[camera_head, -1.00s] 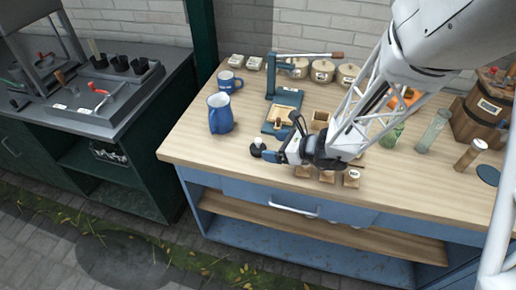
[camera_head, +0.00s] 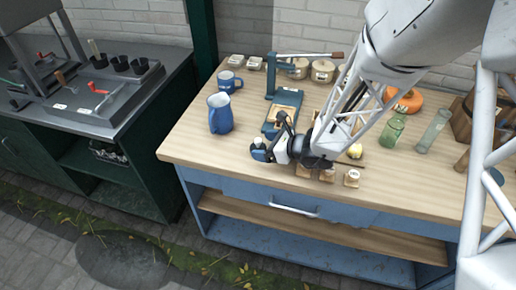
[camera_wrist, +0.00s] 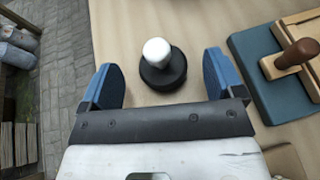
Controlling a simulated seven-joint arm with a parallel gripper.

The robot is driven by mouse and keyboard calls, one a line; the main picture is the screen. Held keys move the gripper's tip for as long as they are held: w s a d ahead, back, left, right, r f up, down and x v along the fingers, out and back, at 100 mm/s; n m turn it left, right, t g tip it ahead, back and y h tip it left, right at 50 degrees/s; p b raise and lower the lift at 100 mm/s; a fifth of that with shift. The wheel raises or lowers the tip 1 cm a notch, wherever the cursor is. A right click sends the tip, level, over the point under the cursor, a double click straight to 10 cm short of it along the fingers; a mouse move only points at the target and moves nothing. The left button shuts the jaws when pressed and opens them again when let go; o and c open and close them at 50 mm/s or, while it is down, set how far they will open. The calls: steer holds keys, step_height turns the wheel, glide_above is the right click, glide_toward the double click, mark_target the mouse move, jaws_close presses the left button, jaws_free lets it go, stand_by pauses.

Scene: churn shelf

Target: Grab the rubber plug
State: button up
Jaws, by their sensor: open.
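The rubber plug is a round black stopper with a white knob (camera_wrist: 160,60), upright on the wooden worktop in the wrist view. My gripper (camera_wrist: 160,88) is open, with one blue finger on each side of the plug. The plug sits between the fingers, slightly ahead of the middle, with a gap on both sides; neither finger appears to touch it. In the head view my gripper (camera_head: 264,152) is low over the worktop near its front left, and its fingers mostly hide the plug.
A blue jug (camera_head: 220,114) and a blue mug (camera_head: 229,81) stand left of and behind my gripper. A teal lever press (camera_head: 283,118) with a wooden plate is close behind it. Green glassware (camera_head: 392,132) stands to the right. The worktop's front left is clear.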

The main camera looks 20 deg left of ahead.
mark_target(258, 146)
steer(key=shift+x, duration=1.4)
steer(key=c, duration=1)
